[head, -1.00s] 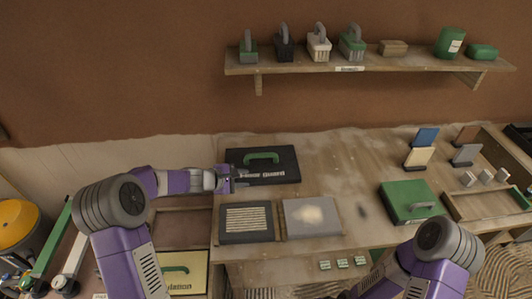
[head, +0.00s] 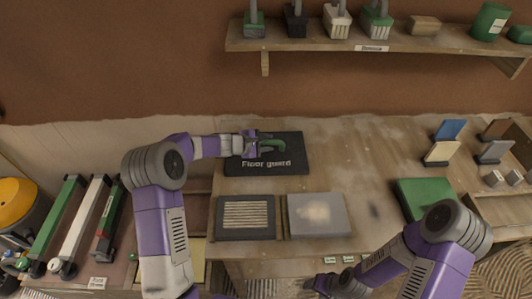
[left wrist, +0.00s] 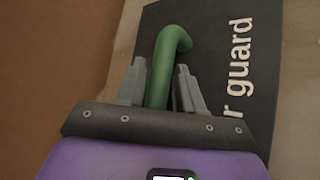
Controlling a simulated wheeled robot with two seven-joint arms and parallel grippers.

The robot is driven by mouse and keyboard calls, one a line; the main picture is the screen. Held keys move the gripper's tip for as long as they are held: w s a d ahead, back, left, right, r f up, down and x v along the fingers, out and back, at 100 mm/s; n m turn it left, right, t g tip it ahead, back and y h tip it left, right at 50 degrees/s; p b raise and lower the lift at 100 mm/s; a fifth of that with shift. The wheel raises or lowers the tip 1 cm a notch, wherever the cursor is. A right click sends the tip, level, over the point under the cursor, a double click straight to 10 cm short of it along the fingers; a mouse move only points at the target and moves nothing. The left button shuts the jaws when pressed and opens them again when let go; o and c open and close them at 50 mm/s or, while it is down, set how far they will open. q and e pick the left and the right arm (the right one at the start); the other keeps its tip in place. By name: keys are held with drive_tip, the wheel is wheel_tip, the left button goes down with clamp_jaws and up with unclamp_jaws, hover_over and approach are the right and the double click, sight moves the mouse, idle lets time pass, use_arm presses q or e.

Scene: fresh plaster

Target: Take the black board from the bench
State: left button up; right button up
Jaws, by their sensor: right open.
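The black board (head: 292,167), lettered "Floor guard", lies flat on the bench (head: 345,165) near the wall and has a green handle (head: 273,146). My left gripper (head: 262,145) is at the handle. In the left wrist view, the open fingers of my left gripper (left wrist: 160,80) stand on either side of the green handle (left wrist: 165,58), with narrow gaps visible; the black board (left wrist: 215,50) shows behind. My right gripper (head: 316,285) is low at the front edge of the bench, away from the board; its fingers are small and dark there.
A black panel with a ribbed pale centre (head: 245,233) and a grey panel (head: 345,228) lie in front of the board. A wall shelf (head: 390,43) holds brushes above. The bench right of the board is mostly clear.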

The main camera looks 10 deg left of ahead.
use_arm(q)
clamp_jaws()
idle(1.4)
